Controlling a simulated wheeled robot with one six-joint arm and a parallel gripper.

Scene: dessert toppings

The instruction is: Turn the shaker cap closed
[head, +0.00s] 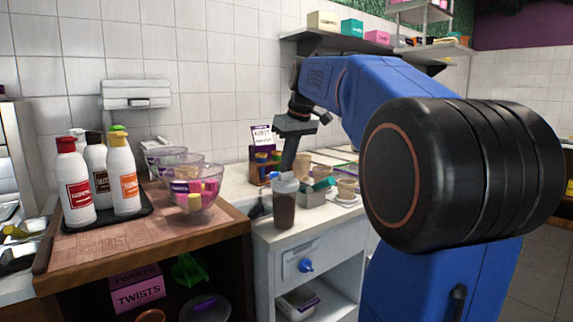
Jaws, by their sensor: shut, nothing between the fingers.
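The shaker (285,209) stands upright near the front edge of the white counter. It is a clear container with dark brown contents and a pale cap (286,182) on top. My gripper (287,170) points down from above, with its fingers shut and empty, at or just behind the cap in this view. I cannot tell whether the fingertips touch the cap. How far the cap is turned is too small to make out.
At left, squeeze bottles (124,180) stand on a black tray (140,219), beside glass bowls (194,190) on a wooden counter. A shelf (350,42) hangs above my arm.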

